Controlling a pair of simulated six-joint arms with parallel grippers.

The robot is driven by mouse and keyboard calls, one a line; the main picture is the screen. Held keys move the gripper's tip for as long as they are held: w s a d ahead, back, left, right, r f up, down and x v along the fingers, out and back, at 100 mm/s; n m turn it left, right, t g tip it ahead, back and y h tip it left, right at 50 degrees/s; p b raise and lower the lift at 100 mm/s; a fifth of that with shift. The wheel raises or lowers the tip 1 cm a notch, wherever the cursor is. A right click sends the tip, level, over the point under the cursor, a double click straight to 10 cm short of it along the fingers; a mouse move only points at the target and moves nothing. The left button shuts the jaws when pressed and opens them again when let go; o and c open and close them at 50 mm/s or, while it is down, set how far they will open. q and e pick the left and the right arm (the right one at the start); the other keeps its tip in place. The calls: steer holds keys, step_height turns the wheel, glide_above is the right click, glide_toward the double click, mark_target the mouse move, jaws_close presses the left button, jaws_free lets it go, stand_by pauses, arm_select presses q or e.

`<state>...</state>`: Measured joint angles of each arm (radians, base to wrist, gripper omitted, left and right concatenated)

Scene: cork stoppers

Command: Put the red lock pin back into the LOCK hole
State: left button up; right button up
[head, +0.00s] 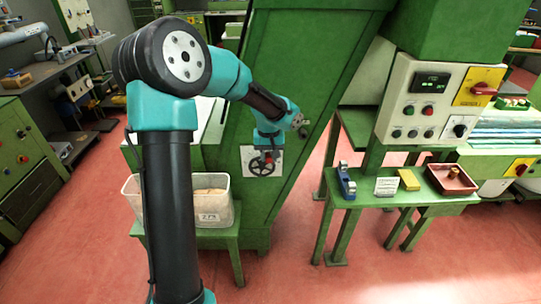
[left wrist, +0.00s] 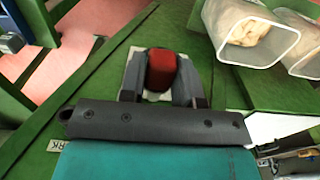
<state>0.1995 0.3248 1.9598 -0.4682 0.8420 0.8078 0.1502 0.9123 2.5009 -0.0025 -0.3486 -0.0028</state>
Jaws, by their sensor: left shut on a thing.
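The red lock pin (left wrist: 161,71) is between the two grey fingers of my left gripper (left wrist: 160,80) in the left wrist view. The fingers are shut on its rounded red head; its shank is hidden. A small red spot of the pin (head: 268,170) shows there. The LOCK hole is hidden, and I cannot tell whether the pin is in it. My right gripper is not in view.
A clear bin (head: 222,211) with pale contents stands on a green stand left of the machine. On the right, a green bench holds a blue tool (head: 346,181), a yellow block (head: 409,180) and a red tray (head: 436,185). A control panel (head: 425,103) hangs above.

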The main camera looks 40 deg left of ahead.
arm_select(q)
steer(key=shift+w, duration=0.1)
steer(key=w+a, duration=0.4)
steer(key=shift+w, duration=0.4)
stand_by(0.3)
steer(key=shift+w+a, duration=1.15)
steer(key=shift+w, duration=0.15)
stand_by(3.0)
steer(key=o, duration=1.1)
steer(key=shift+c, duration=0.2)
steer(key=shift+r, duration=0.1)
step_height(320, 180, up, 17)
steer(key=shift+r, duration=0.15)
